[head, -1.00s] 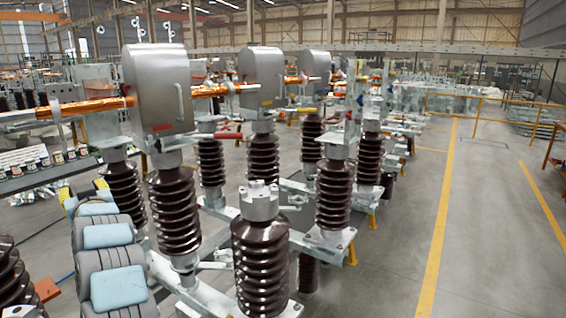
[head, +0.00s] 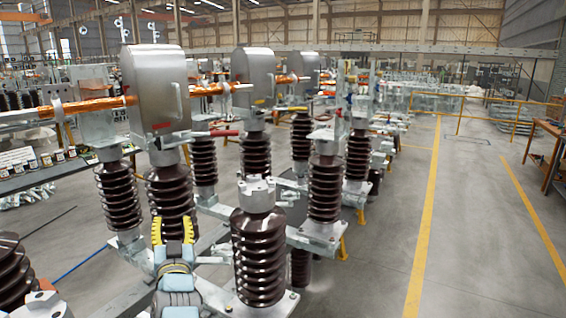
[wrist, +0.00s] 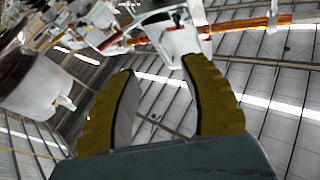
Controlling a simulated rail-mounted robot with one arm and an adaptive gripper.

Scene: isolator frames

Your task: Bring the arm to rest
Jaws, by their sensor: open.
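My gripper (head: 173,232) shows at the lower left of the head view, with two yellow-padded fingers pointing up and spread apart. It is open and empty. In the picture it overlaps the lower part of a brown ribbed insulator (head: 172,200); I cannot tell the gap between them. In the wrist view the two yellow fingers (wrist: 160,105) stand wide apart with nothing between them, and the roof shows behind.
A brown insulator with a grey metal cap (head: 257,245) stands close to the right of my gripper. Metal housings (head: 155,92) and copper-coloured bars (head: 95,105) sit above. A grey beam (head: 205,295) runs low nearby. The floor (head: 385,240) at right is clear.

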